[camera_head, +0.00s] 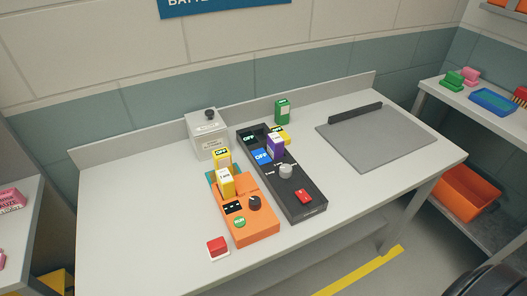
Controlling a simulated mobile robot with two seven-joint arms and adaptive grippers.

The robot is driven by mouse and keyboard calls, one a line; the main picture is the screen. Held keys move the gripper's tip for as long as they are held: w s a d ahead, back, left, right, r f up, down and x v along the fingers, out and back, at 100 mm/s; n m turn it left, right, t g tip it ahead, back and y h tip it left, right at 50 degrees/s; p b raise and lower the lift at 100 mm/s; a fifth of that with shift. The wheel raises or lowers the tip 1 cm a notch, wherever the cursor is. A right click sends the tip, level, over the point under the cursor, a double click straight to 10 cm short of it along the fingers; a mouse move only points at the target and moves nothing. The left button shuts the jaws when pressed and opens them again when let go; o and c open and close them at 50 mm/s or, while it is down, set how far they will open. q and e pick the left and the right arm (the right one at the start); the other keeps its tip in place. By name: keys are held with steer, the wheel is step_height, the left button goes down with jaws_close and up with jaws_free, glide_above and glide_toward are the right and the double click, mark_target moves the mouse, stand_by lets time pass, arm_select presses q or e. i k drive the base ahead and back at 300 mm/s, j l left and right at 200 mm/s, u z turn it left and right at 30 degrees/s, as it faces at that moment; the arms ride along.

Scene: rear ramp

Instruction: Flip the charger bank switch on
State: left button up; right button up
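A long dark grey unit (313,211), which looks like the charger bank, lies on the grey workbench (125,215). A red rocker switch (304,196) sits near its front end; I cannot tell which way it is set. A grey knob (286,171) is behind the switch. A purple block (276,147) stands upright in the unit, and a yellow block (282,133) is at its back right. Blue and dark panels marked OFF show on the unit. Neither of my grippers is in view.
Left of the unit is an orange device (262,231) with yellow blocks and a black dial. A red button on a white base (217,247) is near the front edge. A grey box (207,140), a green block (282,111) and a grey mat (385,145) are behind and right.

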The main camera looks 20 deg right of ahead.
mark_target(301, 194)
steer(key=k+z, duration=0.1)
steer(key=z, duration=0.35)
steer(key=k+l+z, duration=0.1)
steer(key=z, duration=0.4)
